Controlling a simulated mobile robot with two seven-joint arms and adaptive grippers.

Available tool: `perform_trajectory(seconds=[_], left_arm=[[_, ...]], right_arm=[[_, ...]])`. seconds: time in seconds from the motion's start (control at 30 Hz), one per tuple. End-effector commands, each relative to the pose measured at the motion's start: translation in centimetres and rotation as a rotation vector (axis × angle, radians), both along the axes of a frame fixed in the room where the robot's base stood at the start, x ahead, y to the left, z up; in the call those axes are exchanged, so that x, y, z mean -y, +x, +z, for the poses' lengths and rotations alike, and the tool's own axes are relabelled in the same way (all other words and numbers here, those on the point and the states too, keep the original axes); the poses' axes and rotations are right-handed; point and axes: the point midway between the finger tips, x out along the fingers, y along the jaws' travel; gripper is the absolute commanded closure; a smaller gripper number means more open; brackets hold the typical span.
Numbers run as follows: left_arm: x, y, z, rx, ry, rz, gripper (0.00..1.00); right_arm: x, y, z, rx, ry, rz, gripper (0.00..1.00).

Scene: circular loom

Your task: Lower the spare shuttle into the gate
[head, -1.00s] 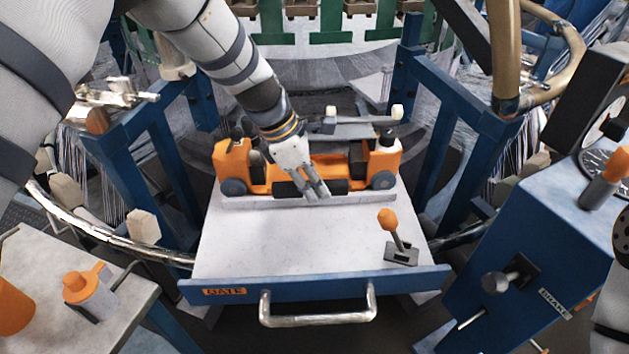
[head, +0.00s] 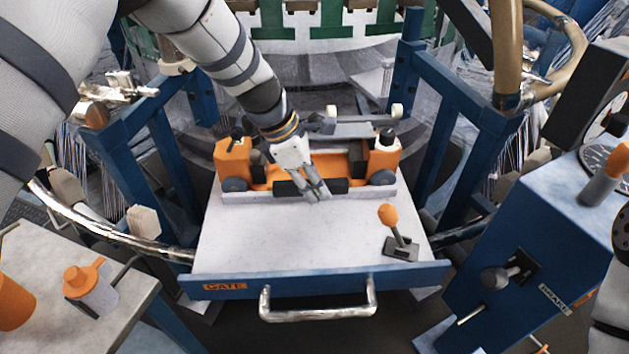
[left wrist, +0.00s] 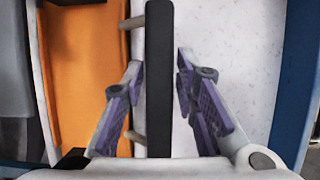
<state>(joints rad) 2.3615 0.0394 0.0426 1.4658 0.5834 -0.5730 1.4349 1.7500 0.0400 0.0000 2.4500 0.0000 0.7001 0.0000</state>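The orange spare shuttle (head: 234,160) has dark wheels and a black bar (head: 332,186) along its near side. It is upright at the back of the gate (head: 250,240), a pale panel with a blue labelled front. I cannot tell whether it rests fully there. My left gripper (head: 321,193) reaches down over the shuttle's near side. In the left wrist view its fingers (left wrist: 160,75) stand on either side of the black bar (left wrist: 159,60), with narrow gaps showing. The orange body (left wrist: 85,70) lies left of the bar. My right gripper is not in view.
A small orange-knobbed lever (head: 390,220) stands on the gate's right part. Blue posts (head: 168,160) flank the gate. A grey side table (head: 110,325) with an orange-capped bottle is at left, a blue brake box (head: 535,240) at right. The gate's front middle is clear.

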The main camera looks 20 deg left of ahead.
Motion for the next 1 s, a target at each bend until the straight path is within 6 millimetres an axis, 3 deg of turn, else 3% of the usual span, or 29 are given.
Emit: perform_trajectory(seconds=[0.37,0.8,1.0], left_arm=[[-0.1,-0.2,0.1,-0.005,0.000,0.000,0.57],[-3.7,-1.7,9.6,0.000,0.001,0.001,0.57],[-4.2,-2.0,11.0,-0.003,0.000,0.000,0.57]], right_arm=[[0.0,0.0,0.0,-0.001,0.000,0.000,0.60],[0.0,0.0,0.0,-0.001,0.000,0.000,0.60],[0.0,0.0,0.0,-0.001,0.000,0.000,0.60]])
